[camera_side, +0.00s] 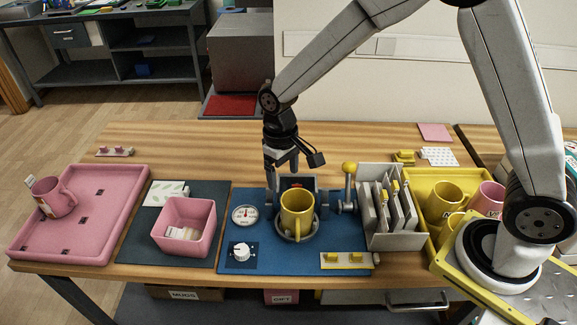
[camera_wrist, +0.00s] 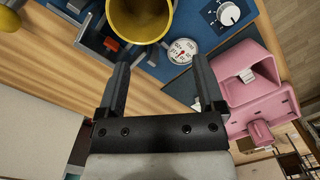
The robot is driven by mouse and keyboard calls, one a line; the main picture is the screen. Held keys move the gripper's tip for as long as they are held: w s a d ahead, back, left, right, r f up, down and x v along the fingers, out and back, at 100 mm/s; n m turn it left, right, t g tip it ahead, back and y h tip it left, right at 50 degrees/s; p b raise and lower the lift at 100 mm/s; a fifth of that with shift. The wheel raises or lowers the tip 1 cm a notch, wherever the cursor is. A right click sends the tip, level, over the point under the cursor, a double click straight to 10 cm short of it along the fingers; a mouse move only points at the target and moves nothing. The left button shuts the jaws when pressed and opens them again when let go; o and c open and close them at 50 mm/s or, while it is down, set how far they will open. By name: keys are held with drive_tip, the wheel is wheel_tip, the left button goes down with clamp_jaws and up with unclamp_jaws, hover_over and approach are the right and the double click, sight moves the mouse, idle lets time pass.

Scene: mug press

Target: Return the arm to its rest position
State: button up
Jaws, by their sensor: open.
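My gripper (camera_side: 281,162) hangs from the arm above the back of the blue mat, behind the yellow mug. Its two fingers are apart with nothing between them; in the wrist view the gripper (camera_wrist: 162,78) also shows open and empty. The yellow mug (camera_side: 297,211) stands upright on the round plate of the press, apart from the fingers. It also shows at the top of the wrist view (camera_wrist: 138,20). The press (camera_side: 323,184) has a lever with a yellow knob (camera_side: 349,168) on its right side.
A pink tray (camera_side: 122,190) at left holds a pink mug (camera_side: 55,197). A pink bin (camera_side: 187,222) stands left of the blue mat (camera_side: 262,271). A rack (camera_side: 402,238) and a yellow crate (camera_side: 467,177) with several mugs stand at right. The back left of the table is mostly clear.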

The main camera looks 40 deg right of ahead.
drive_tip(key=s+d+r+m+t, duration=0.1)
drive_tip(key=s+d+r+t, duration=0.2)
drive_tip(key=s+d, duration=0.6)
drive_tip(key=s, duration=0.4)
drive_tip(key=shift+d, duration=0.35)
